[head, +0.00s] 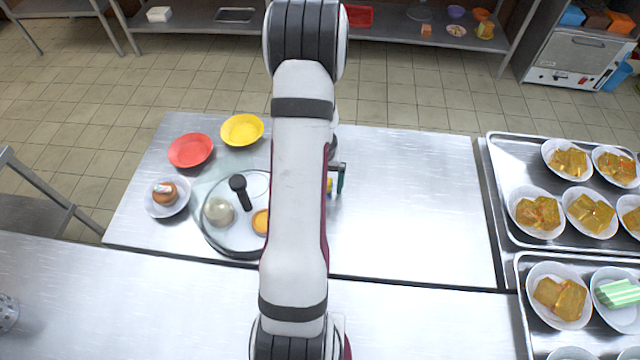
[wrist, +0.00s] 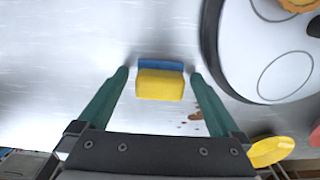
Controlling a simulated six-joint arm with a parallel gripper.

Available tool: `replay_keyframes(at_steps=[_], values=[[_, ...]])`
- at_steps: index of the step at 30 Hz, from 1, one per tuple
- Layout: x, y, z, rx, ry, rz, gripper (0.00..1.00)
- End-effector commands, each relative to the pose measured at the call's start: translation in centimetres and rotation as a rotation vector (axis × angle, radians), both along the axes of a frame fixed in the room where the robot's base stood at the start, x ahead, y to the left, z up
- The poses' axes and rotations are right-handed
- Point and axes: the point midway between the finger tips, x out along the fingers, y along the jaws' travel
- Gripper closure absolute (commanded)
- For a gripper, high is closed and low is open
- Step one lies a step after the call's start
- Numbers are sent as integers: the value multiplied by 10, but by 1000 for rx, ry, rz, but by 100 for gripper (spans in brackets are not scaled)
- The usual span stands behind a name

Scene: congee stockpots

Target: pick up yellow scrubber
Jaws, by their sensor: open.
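The yellow scrubber (wrist: 160,86) lies on the steel table, with a blue layer along its far side in the wrist view. My gripper (wrist: 160,74) is open, its two green fingers on either side of the scrubber with a narrow gap at each side. I cannot tell how high the fingertips are above the table. In the head view my arm hides most of the gripper (head: 338,180), and only a small yellow bit of the scrubber (head: 330,185) shows beside it.
A round glass lid (head: 246,190) with a black handle lies left of my arm. A red bowl (head: 191,150), a yellow bowl (head: 242,130) and a white bowl (head: 166,207) stand nearby. Trays (head: 500,180) of filled bowls stand right. The table between is clear (head: 415,200).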

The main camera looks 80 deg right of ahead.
Motion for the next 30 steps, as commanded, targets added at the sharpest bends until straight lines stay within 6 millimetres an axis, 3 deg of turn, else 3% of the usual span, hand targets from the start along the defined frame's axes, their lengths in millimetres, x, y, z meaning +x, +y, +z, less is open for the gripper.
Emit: replay_keyframes(at_steps=[5,18,26,30], values=[[0,0,0,-1,0,0,0],[0,0,0,0,0,0,79],[0,0,2,0,0,0,81],[0,-1,14,-3,0,0,81]])
